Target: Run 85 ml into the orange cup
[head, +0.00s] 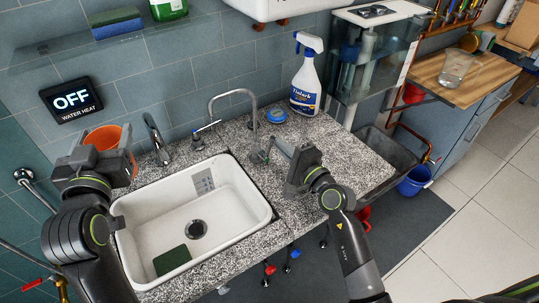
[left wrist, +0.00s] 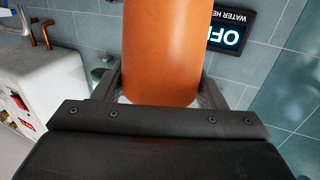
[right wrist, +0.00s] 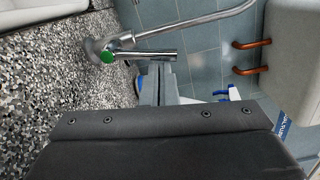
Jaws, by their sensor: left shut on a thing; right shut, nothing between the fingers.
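The orange cup (head: 104,137) is held upright in my left gripper (head: 108,160), at the left behind the sink. In the left wrist view the orange cup (left wrist: 165,50) fills the space between the fingers. A curved metal faucet (head: 233,98) stands on the counter behind the sink. My right gripper (head: 276,149) is shut and empty beside the faucet's base. In the right wrist view a tap handle with a green cap (right wrist: 107,55) is just beyond my right gripper's fingertips (right wrist: 155,85). Whether they touch the handle I cannot tell.
The white sink (head: 240,200) has a green sponge (head: 172,260) in it. A second tap (head: 157,140) stands left of the faucet. A spray bottle (head: 306,75) and a blue disc (head: 277,115) are at the back. The wall display (head: 71,99) reads OFF.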

